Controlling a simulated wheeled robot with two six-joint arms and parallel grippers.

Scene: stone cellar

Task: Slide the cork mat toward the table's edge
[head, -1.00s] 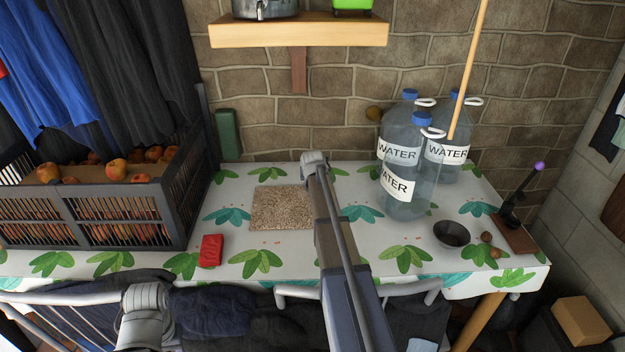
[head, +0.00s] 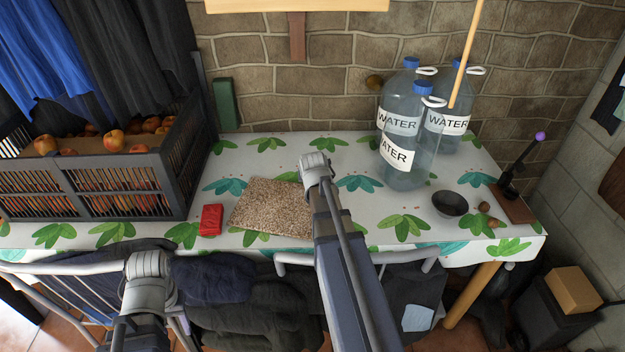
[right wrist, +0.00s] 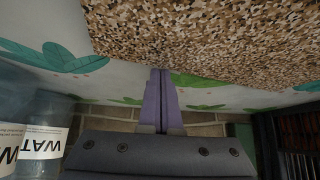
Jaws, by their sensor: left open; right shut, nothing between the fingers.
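The speckled brown cork mat (head: 272,208) lies flat on the patterned tablecloth (head: 345,245), slightly turned, its front side near the table's front edge. My right arm covers its right end in the head view. In the right wrist view the mat (right wrist: 215,40) fills the upper part. My right gripper (right wrist: 160,75) is shut and empty, its tips at the mat's wall-side edge; whether they touch it I cannot tell. The head view hides these fingers behind the arm. My left gripper (head: 182,323) is open, low in front of the table, away from the mat, and mostly hidden.
A red box (head: 211,220) lies just left of the mat. A crate of apples (head: 120,190) stands at the left. Water bottles (head: 405,150), a dark bowl (head: 450,204) and a lever on a wooden board (head: 512,205) stand at the right. Chairs with dark cloth are in front.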

